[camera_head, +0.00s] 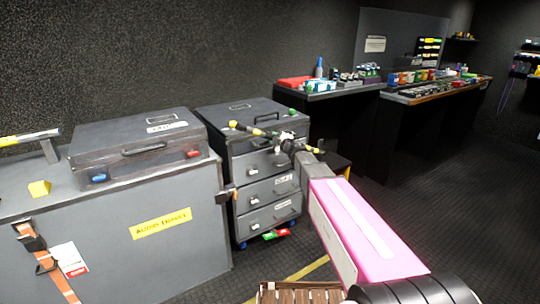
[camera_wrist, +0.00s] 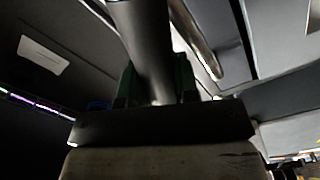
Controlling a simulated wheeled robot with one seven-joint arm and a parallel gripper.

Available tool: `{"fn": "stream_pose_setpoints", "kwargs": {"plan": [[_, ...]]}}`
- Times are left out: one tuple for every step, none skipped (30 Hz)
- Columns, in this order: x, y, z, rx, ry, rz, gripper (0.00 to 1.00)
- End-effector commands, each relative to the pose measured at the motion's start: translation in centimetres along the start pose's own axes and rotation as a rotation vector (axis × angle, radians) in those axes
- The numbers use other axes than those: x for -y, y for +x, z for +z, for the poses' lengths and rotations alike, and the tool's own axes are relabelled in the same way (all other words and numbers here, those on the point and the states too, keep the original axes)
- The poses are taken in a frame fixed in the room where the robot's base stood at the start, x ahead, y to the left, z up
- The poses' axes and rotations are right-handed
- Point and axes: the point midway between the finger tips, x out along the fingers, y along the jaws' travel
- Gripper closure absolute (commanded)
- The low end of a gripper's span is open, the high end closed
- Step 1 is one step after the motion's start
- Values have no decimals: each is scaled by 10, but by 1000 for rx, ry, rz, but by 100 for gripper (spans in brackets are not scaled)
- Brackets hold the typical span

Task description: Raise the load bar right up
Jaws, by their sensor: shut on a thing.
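The load bar (camera_head: 256,131) is a thin dark bar with yellow parts. In the head view it lies nearly level, sloping slightly down to the right, across the upper front of the drawer cabinet. My gripper (camera_head: 287,138) is at its right part and is shut on it. In the wrist view a thick dark tube (camera_wrist: 146,45), which looks like the bar, runs up from between the fingers, with dark green parts beside it. The gripper hides part of the bar, and I cannot make out how the bar is mounted.
A grey drawer cabinet (camera_head: 270,163) stands behind my gripper. Left of it a grey case (camera_head: 137,148) lies on a large grey box (camera_head: 185,255) with an orange strap (camera_head: 50,268). Benches with small items (camera_head: 340,87) line the back. The floor (camera_head: 440,215) at right is clear.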

Motion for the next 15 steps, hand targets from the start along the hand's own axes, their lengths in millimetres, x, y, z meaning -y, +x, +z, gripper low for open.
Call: {"fn": "stream_pose_setpoints", "kwargs": {"plan": [[-18, 0, 0, -1, 29, 4, 100], [-26, 0, 1, -1, 54, 4, 100], [-39, 0, 2, -1, 85, 4, 100], [-47, 1, 3, 0, 107, 3, 100], [-55, 1, 4, 0, 132, 3, 100], [-68, 1, 6, -1, 164, 4, 100], [-76, 1, 8, 0, 187, 3, 100], [-85, 1, 10, 0, 211, 3, 100], [-96, 1, 13, -1, 243, 3, 100], [-105, 1, 16, 0, 268, 3, 100], [-114, 1, 19, 0, 293, 3, 100], [-126, 2, 23, 0, 325, 3, 100], [-135, 2, 26, 0, 351, 3, 100], [-143, 2, 30, 0, 376, 3, 100], [-155, 2, 35, 1, 412, 4, 100]]}}
